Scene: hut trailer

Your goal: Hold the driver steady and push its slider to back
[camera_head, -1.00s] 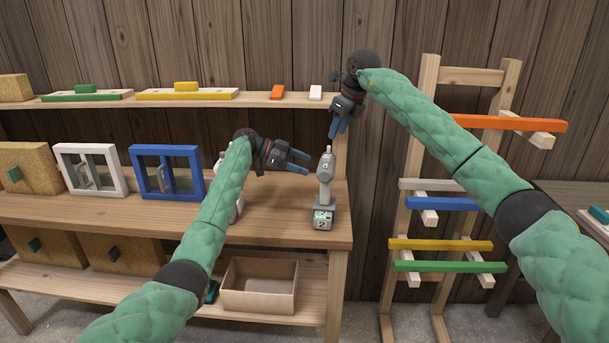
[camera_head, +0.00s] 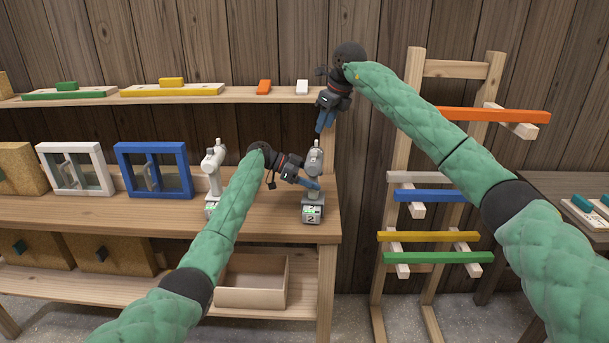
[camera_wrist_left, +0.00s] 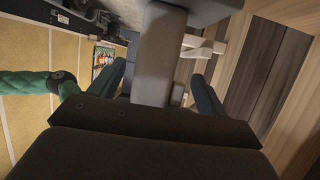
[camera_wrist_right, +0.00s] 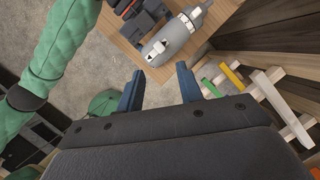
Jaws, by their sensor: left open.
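A grey driver (camera_head: 314,163) stands upright on its base marked 2 (camera_head: 311,213), near the bench's right end. My left gripper (camera_head: 316,185) is at its handle. In the left wrist view the grey handle (camera_wrist_left: 156,55) lies between my open left fingers (camera_wrist_left: 160,88), with gaps seen beside it. My right gripper (camera_head: 322,130) is just above the driver's top, pointing down. In the right wrist view its fingers (camera_wrist_right: 156,85) are apart and empty. That view also shows the driver's body (camera_wrist_right: 180,35) and a white slider with black arrow marks (camera_wrist_right: 158,52).
A second driver (camera_head: 213,168) stands on the bench (camera_head: 130,213) to the left, behind my left arm. A shelf (camera_head: 200,97) with small coloured blocks runs behind. A cardboard box (camera_head: 250,297) is below. A wooden rack (camera_head: 410,150) with coloured bars stands to the right.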

